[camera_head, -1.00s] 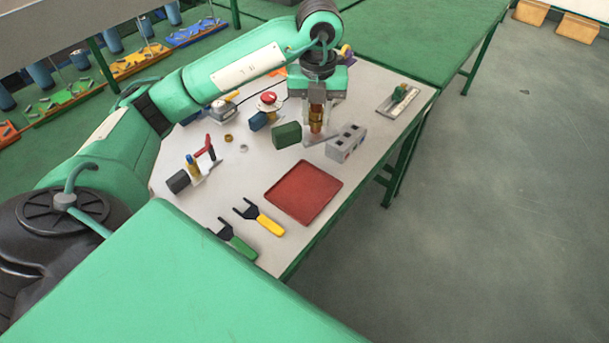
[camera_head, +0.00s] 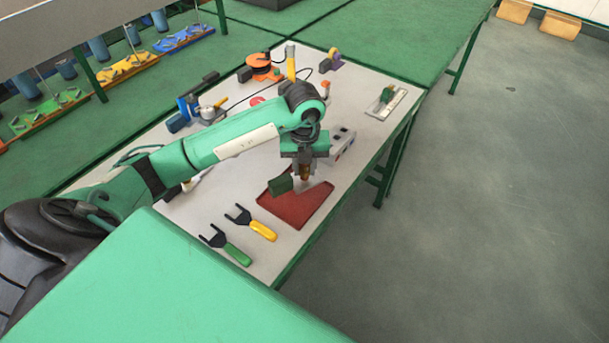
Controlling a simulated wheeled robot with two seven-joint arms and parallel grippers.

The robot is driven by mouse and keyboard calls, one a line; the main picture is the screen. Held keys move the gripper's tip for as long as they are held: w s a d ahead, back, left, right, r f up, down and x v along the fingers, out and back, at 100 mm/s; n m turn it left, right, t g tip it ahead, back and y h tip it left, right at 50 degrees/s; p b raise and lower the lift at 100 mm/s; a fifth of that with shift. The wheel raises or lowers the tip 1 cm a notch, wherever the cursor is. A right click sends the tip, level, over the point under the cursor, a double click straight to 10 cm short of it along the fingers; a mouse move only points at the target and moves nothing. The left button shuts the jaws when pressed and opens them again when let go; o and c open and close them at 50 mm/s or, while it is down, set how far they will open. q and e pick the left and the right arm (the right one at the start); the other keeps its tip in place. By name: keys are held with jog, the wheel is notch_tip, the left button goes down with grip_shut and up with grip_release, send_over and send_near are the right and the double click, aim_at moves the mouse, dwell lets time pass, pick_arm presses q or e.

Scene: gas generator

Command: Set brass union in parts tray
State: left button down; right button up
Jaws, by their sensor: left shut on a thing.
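My left gripper (camera_head: 304,178) points down over the red parts tray (camera_head: 307,216) and is shut on the brass union (camera_head: 304,171). Only a small brass-coloured part of the union shows between the fingers. A dark green block (camera_head: 281,185) shows just left of the fingertips, above the tray's far left part; I cannot tell whether it is joined to what I hold. I cannot tell whether the union touches the tray. The tray lies flat near the table's right edge, its far side partly hidden by the gripper. My right gripper is not in view.
A grey box (camera_head: 342,143) stands just beyond the gripper. A yellow-handled tool (camera_head: 262,230) and a green-handled tool (camera_head: 237,254) lie left of the tray. An orange reel (camera_head: 260,66) stands at the back. My left forearm hides much of the table's middle.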

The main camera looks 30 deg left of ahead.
aim_at(305, 179)
pick_arm(q)
notch_tip(305, 179, down, 4)
jog(key=shift+r+p, duration=0.15)
jog(key=shift+p, duration=0.15)
jog(key=shift+f, duration=0.5)
jog(key=c, duration=1.3)
grip_release()
jog(key=shift+c, duration=0.2)
jog(key=shift+o, duration=1.1)
jog(key=shift+r, duration=0.1)
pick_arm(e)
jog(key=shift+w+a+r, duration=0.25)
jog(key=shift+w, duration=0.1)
